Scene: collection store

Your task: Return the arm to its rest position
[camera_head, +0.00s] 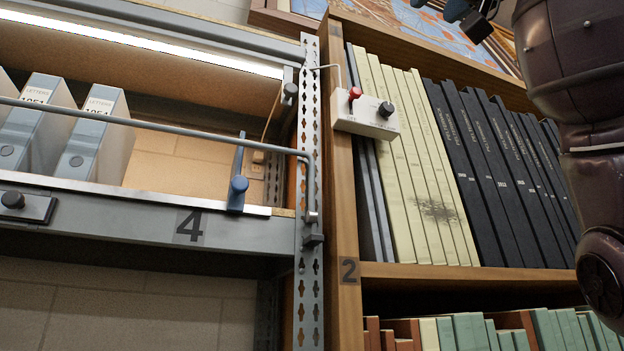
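My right arm (583,80) comes down along the right edge, dark and bent, in front of the bookcase. At the top edge, dark and blue-grey parts of what looks like my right gripper (468,18) show, cut off by the frame. I cannot tell whether it is open or shut, and no held thing shows. My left arm and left gripper are not in view.
A wooden bookcase (346,210) marked 2 holds cream volumes (405,150) and black volumes (490,170). A white switch box (366,118) with red and black knobs juts from its upright. At left, a metal shelf (110,215) marked 4 holds grey letter files (95,135).

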